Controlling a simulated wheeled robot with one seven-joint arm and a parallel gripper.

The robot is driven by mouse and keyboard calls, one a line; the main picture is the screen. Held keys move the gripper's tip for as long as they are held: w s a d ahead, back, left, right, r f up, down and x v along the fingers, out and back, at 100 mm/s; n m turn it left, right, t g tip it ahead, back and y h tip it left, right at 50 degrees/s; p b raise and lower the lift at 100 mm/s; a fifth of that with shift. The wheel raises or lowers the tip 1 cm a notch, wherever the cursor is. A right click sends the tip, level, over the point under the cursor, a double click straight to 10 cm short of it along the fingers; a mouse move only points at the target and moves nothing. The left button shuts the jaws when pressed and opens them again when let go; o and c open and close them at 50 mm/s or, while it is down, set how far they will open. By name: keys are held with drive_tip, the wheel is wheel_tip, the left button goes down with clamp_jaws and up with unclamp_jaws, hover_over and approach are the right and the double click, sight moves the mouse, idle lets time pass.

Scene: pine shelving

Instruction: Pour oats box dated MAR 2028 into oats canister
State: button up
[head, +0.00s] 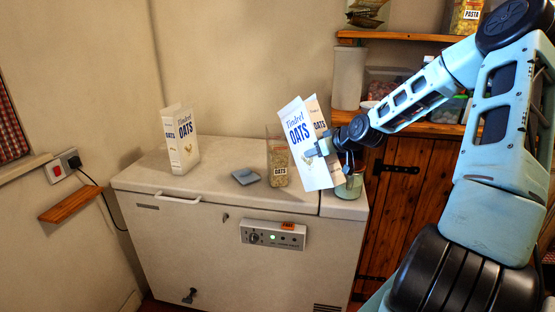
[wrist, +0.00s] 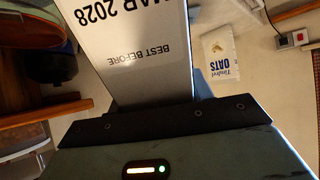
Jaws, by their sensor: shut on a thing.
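My gripper (head: 322,150) is shut on a white oats box (head: 301,142) and holds it above the right part of the chest freezer, tilted a little left. In the wrist view the held box (wrist: 135,55) shows "BEST BEFORE" and "MAR 2028" upside down. The clear oats canister (head: 278,166), labelled OATS, stands on the freezer just left of the held box, with pale contents. A grey square lid (head: 245,176) lies left of the canister. A second oats box (head: 184,143) stands farther left on the freezer; it also shows in the wrist view (wrist: 221,55). Its date is not visible.
The white chest freezer (head: 200,235) has free top space between the second box and the lid. A greenish jar (head: 350,187) stands behind the held box at right. Pine shelves (head: 400,39) with jars and a wooden cupboard (head: 400,205) are at right.

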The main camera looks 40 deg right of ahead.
drive_tip(key=shift+r+g+p, duration=0.2)
drive_tip(key=shift+g+p, duration=0.1)
drive_tip(key=shift+p, duration=0.4)
drive_tip(key=shift+w+r+g+p, duration=0.25)
drive_tip(key=shift+r+g+p, duration=0.3)
drive_tip(key=shift+p, duration=1.1)
idle(1.1)
